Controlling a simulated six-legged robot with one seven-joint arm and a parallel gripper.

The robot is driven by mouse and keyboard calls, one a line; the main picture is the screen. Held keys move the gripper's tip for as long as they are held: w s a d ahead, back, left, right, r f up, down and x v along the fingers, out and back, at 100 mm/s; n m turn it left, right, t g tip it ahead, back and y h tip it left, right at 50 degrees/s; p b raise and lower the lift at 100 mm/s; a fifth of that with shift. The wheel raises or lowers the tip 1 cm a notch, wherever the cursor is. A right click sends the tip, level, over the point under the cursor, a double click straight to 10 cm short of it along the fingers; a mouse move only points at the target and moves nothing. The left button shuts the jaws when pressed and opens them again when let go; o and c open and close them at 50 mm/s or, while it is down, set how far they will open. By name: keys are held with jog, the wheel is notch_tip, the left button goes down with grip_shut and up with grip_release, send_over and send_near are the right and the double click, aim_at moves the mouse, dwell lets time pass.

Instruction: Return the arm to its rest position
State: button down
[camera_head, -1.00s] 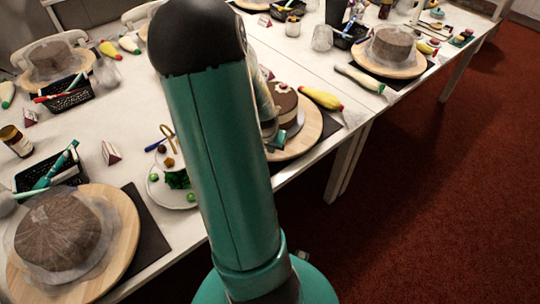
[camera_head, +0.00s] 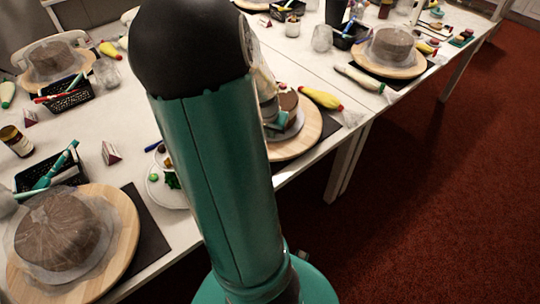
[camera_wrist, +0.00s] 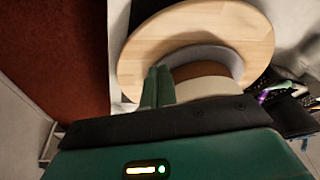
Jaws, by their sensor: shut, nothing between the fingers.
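My gripper (camera_wrist: 158,86) shows in the wrist view with its two green fingers together and nothing between them. The fingertips appear over the edge of a round wooden turntable (camera_wrist: 245,35) that bears a cake (camera_wrist: 205,72). The dark and green gripper body hides the lower part of that view. In the head view my green arm fills the middle and partly hides the same kind of turntable (camera_head: 312,128) and a decorated cake (camera_head: 288,102). I cannot tell whether the fingers touch anything.
A wrapped cake (camera_head: 58,228) sits on a turntable (camera_head: 122,215) at lower left. A white plate (camera_head: 160,190) is left of my arm. A yellow piping bag (camera_head: 320,98) lies right of it. Red carpet (camera_head: 440,190) is open beyond the table edge.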

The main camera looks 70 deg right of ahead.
jog(key=shift+r, duration=0.4)
